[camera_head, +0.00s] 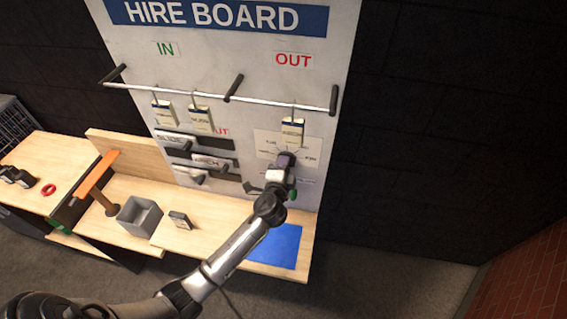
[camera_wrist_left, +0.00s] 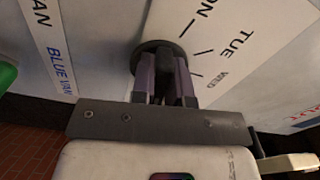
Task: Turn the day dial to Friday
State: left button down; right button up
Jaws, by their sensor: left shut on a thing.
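The day dial is a dark round knob (camera_wrist_left: 154,58) on a white card (camera_wrist_left: 235,40), seen in the left wrist view. The card reads "ON", "TUE" and "WED" with tick marks around the knob. My left gripper (camera_wrist_left: 167,80) has its purple fingers shut on the knob, one on each side. In the head view my left gripper (camera_head: 285,160) is at the dial card (camera_head: 268,140) on the lower right of the hire board and covers the knob. Which day the dial points to cannot be told. My right gripper is not in view.
A tag (camera_head: 292,131) hangs from the rail just above the dial. Two more tags (camera_head: 200,118) hang further left, above several dark slots with labelled sliders (camera_head: 211,162). Below are a grey bin (camera_head: 139,217), a small dark block (camera_head: 180,220) and a blue mat (camera_head: 277,246) on the wooden bench.

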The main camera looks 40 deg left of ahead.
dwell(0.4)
pick_arm(q)
jog(key=c, duration=1.1)
grip_release()
jog(key=shift+b+v, duration=1.15)
jog(key=shift+v, duration=5.8)
jog(key=shift+w, duration=0.1)
